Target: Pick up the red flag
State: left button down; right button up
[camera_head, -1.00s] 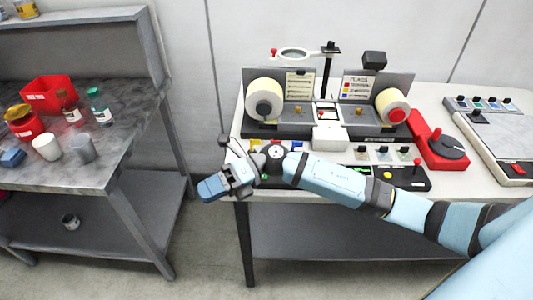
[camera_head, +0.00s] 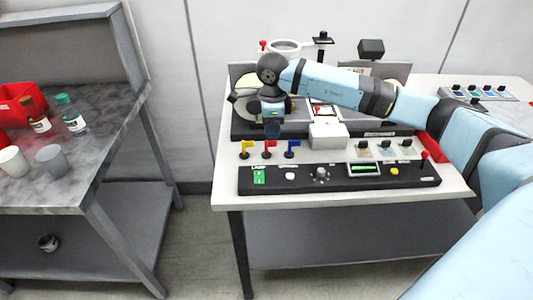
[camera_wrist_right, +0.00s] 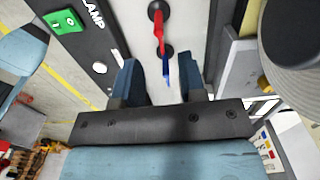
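The red flag (camera_head: 269,149) stands on a short black post on the front of the bench machine, between a yellow flag (camera_head: 245,149) and a blue flag (camera_head: 291,148). My right gripper (camera_head: 272,131) hangs just above and behind the row, pointing down, close over the red and blue flags. In the right wrist view the red flag (camera_wrist_right: 158,28) lies beyond the fingertips, with the blue flag (camera_wrist_right: 166,66) nearer the gap. The right gripper (camera_wrist_right: 162,86) is open with nothing clearly held. My left gripper is not seen.
A black control panel (camera_head: 330,177) with buttons and knobs lies in front of the flags. A white box (camera_head: 327,137) stands to their right. My right arm hides much of the rewinder behind. A grey side table (camera_head: 90,165) with bottles and cups stands left, across a gap.

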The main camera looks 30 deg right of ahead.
notch_tip(320, 180, down, 8)
jog(key=shift+w+r, duration=0.1)
grip_shut()
dwell(0.4)
